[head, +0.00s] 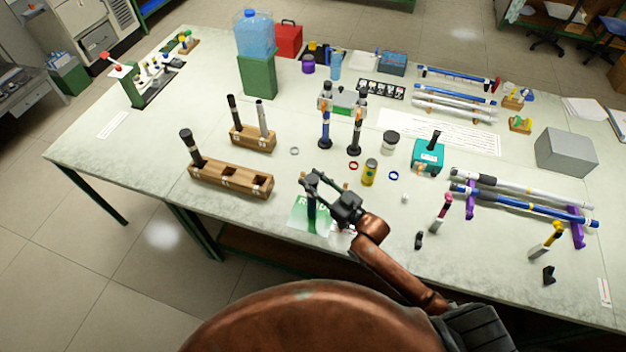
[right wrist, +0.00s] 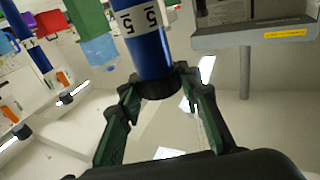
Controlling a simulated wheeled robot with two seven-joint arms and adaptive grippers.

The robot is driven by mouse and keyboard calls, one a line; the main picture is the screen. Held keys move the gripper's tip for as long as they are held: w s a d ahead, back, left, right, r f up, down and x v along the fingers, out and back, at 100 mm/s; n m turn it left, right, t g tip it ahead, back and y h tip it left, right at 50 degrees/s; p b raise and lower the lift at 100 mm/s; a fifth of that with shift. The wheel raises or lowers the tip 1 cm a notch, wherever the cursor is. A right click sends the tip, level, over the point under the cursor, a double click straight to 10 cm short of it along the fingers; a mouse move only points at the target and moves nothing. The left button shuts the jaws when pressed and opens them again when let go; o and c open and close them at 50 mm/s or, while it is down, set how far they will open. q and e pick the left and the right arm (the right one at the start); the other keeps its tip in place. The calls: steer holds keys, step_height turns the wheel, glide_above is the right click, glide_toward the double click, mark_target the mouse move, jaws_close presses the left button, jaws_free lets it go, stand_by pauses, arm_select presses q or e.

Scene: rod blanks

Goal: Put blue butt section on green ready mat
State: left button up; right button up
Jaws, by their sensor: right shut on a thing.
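The blue butt section (head: 312,209) is upright in my right gripper (head: 313,184), over the green ready mat (head: 297,222) at the table's front edge. I cannot tell whether its lower end touches the mat. In the right wrist view the section (right wrist: 146,38) is blue with a white label marked 5 and a black end. The fingers of the right gripper (right wrist: 158,88) are shut around that black end. The gripper and arm hide part of the mat. My left gripper is out of view.
Two wooden blocks (head: 222,177) with dark and grey rods stand to the left. A blue upright piece (head: 325,128) and a dark one (head: 354,136) stand behind. A yellow-green can (head: 370,172) is right of the gripper. Long rods (head: 520,205) lie on purple supports at right.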

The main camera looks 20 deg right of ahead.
steer(key=o, duration=1.2)
steer(key=shift+f, duration=0.1)
steer(key=b+v, duration=0.1)
steer(key=v, duration=1.1)
steer(key=shift+b, duration=0.3)
